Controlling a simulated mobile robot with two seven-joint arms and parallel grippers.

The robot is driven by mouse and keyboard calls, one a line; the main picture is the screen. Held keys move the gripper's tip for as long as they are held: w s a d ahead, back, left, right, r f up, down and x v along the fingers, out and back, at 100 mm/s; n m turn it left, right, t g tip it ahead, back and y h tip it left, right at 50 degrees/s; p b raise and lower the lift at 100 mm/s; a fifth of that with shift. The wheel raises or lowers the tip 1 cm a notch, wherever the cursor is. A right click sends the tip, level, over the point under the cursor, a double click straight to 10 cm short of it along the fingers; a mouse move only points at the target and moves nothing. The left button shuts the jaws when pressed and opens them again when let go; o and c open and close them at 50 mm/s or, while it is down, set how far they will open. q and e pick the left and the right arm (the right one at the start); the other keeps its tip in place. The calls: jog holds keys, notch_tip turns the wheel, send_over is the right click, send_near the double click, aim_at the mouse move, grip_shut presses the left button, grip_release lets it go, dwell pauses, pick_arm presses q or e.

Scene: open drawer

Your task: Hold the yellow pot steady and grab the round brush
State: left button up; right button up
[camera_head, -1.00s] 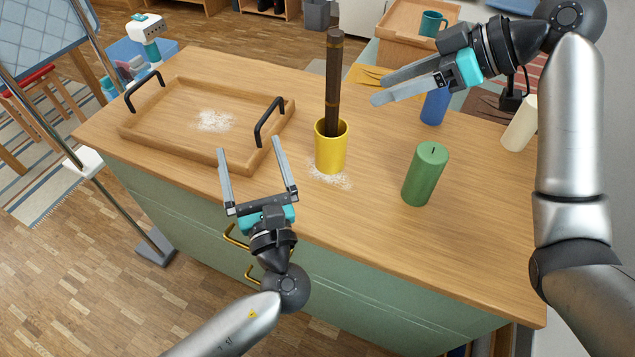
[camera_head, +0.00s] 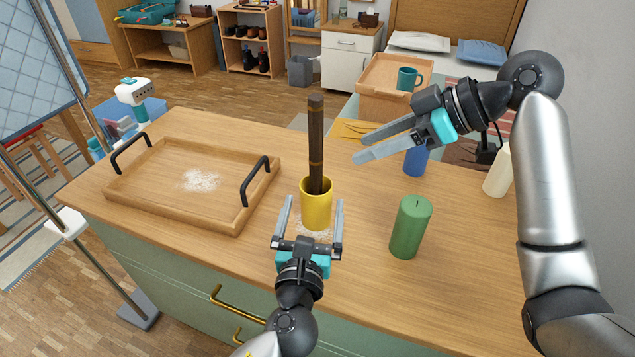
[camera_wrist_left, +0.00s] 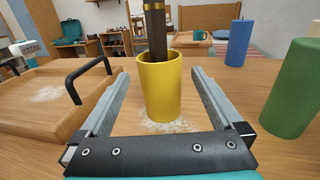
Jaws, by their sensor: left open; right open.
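The yellow pot (camera_head: 316,212) stands upright on the wooden counter, with white powder around its base. The round brush (camera_head: 316,140), a dark brown stick with gold bands, stands in it; its lower end is hidden inside. My left gripper (camera_head: 313,212) is open in front of the pot, with its fingers pointing towards the pot's two sides. In the left wrist view the pot (camera_wrist_left: 160,90) appears between the open fingers, with a gap on each side. My right gripper (camera_head: 358,147) is open and empty, to the right of the brush and pointing left at it.
A wooden tray (camera_head: 150,205) with black handles and white powder lies at the left. A green candle (camera_head: 410,228) stands right of the pot. A blue cylinder (camera_head: 416,161) and a cream one (camera_head: 498,172) stand further back right. The counter between tray and pot is narrow.

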aim_at(318, 181)
pick_arm(q)
jog(key=w, duration=0.5)
jog(key=w+d, duration=0.1)
jog(key=w, duration=0.1)
jog(key=shift+w, duration=0.4)
